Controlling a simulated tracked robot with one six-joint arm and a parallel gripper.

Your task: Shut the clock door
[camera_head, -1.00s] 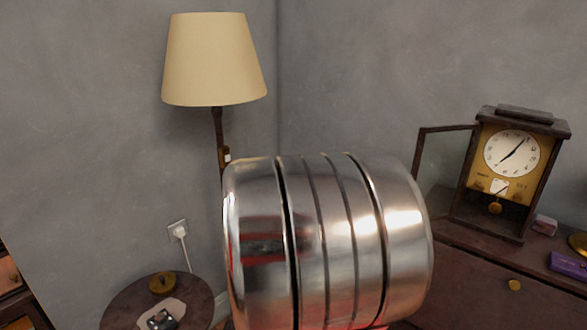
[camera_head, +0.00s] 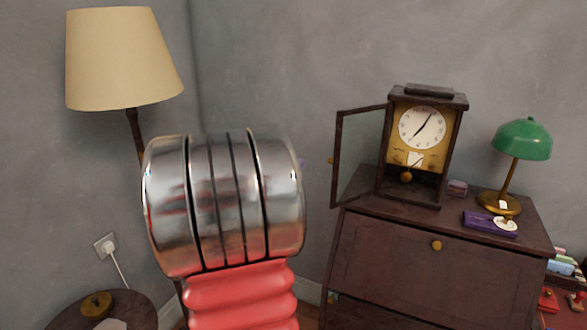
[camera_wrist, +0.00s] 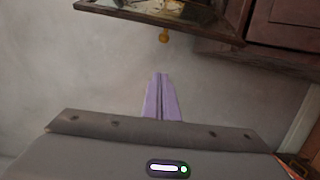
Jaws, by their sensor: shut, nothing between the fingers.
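The clock (camera_head: 418,150) stands on the dark desk. Its glazed door (camera_head: 360,150) hangs wide open to the left, with a small brass knob (camera_head: 331,160) on its outer edge. In the wrist view the door's wooden frame (camera_wrist: 190,17) crosses the top and the knob (camera_wrist: 164,36) sticks out toward my gripper. My gripper (camera_wrist: 161,76) has purple fingers, shut and empty, pointing at the knob with a gap between. In the head view my metal arm link hides most of the gripper.
The desk (camera_head: 400,255) also carries a green lamp (camera_head: 522,138), a purple box (camera_head: 484,222) and a small pink block (camera_head: 457,187). A floor lamp (camera_head: 120,58) and a round table (camera_head: 130,305) stand at left. Bare wall lies behind the door.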

